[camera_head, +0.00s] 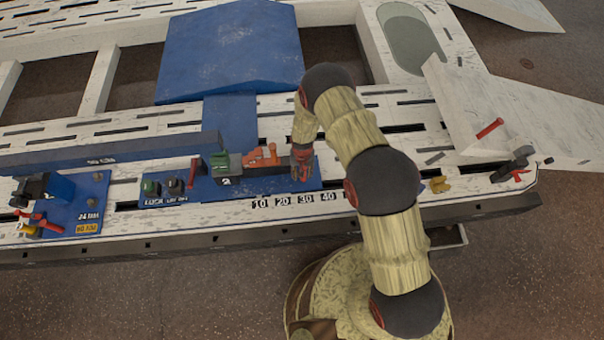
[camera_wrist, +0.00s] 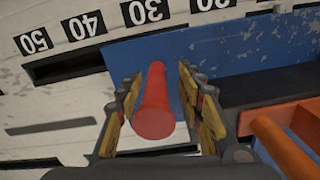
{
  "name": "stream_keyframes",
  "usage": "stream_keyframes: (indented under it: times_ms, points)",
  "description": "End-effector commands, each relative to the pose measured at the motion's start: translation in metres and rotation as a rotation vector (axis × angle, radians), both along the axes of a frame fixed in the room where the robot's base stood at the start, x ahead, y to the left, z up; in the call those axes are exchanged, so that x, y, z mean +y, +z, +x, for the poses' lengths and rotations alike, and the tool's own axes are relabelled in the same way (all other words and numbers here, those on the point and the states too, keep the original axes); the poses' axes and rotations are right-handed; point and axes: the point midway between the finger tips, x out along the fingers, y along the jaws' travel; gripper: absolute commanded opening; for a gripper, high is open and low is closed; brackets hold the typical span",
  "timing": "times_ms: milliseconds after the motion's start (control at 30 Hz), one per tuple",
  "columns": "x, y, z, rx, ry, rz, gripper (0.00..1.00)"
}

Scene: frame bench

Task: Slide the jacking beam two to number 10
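Jacking beam two, a dark block marked "2" (camera_head: 228,181) with orange parts (camera_head: 262,158) on top, sits on a blue base plate (camera_head: 232,190) on the white bench. The number strip (camera_head: 294,200) along the bench front reads 10, 20, 30, 40 from left to right. The plate's right end lies near 40. My gripper (camera_head: 302,172) is at the beam's right end, over the plate. In the wrist view, a red round handle (camera_wrist: 153,115) stands between the two fingers of my gripper (camera_wrist: 156,85); gaps show on both sides, so it is open around the handle.
Left of the beam are green-and-black clamps (camera_head: 160,187) and a red lever (camera_head: 193,172). A long grey bar (camera_head: 110,153) lies behind them. A blue unit marked 24 (camera_head: 82,205) stands farther left. A blue ramp (camera_head: 232,50) is behind. Slotted bench shows right of the plate.

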Motion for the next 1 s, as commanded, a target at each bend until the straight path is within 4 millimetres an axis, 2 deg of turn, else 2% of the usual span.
stream_keyframes:
  times_ms: [167, 600, 800, 1000]
  points:
    - [0.001, 0.02, 0.002, -0.003, 0.0, 0.001, 0.38]
    - [0.001, 0.099, 0.001, -0.002, 0.001, 0.001, 0.38]
    - [0.001, 0.115, 0.0, 0.0, 0.001, 0.0, 0.38]
    - [0.001, 0.118, 0.0, 0.0, 0.001, 0.0, 0.38]
